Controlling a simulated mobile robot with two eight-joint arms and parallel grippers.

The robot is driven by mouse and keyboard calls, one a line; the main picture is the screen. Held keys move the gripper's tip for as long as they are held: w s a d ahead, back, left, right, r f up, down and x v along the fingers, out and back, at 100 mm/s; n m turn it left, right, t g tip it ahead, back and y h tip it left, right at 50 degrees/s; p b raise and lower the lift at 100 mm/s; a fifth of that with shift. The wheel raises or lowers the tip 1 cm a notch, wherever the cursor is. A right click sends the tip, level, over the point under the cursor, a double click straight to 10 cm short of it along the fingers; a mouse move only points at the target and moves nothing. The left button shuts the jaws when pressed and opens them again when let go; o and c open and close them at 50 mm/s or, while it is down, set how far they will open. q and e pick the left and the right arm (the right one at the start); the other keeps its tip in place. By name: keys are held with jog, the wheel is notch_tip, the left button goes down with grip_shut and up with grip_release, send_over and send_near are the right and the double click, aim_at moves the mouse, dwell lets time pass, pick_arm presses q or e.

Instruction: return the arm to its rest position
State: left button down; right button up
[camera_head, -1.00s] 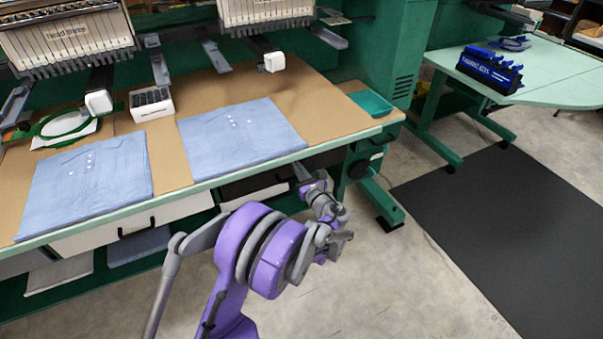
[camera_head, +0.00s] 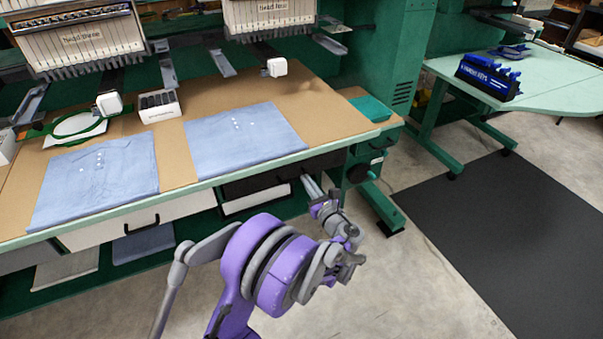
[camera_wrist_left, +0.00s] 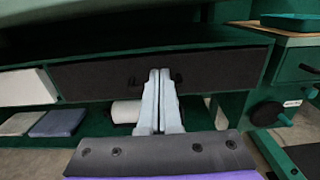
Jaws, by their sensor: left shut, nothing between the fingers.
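My left arm (camera_head: 272,265), purple and grey, is bent in front of the embroidery table. My left gripper (camera_head: 307,181) is at the table's front, below its edge and near the dark drawer. In the left wrist view the two pale fingers (camera_wrist_left: 160,80) are together, with nothing between them. They point at the black drawer front (camera_wrist_left: 215,72) and cover part of its handle. I cannot tell how far the tips are from the drawer. My right gripper is not in view.
Two folded blue shirts (camera_head: 245,138) (camera_head: 97,180) lie on the tabletop (camera_head: 335,125). A white box (camera_head: 158,106) and green hoop (camera_head: 45,130) sit behind them. A teal tray (camera_head: 372,108) is at the right corner. Bare floor and a dark mat (camera_head: 500,240) lie to the right.

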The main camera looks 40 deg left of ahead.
pick_arm(q)
jog(key=v, duration=0.6)
jog(key=shift+d+f+p, duration=0.15)
jog(key=shift+p, duration=0.25)
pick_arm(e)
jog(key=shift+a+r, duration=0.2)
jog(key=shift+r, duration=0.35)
pick_arm(q)
jog(key=shift+s, duration=0.1)
jog(key=s+d+f+n+g+h, duration=0.1)
jog(key=s+d+f+n+h, duration=0.1)
jog(key=s+d+n+h, duration=0.8)
jog(key=s+d+f+n+g+h, duration=0.15)
jog(key=s+d+n+h, duration=0.55)
jog(key=s+d+n, duration=0.7)
jog(key=a+r+m+t+p, duration=0.1)
jog(key=a+r+p, duration=0.2)
jog(key=r+p, duration=1.9)
notch_tip(320, 180, up, 4)
jog(key=shift+s+r+m+p, duration=0.1)
jog(key=shift+s+m+p, duration=0.2)
jog(key=shift+s+p, duration=0.1)
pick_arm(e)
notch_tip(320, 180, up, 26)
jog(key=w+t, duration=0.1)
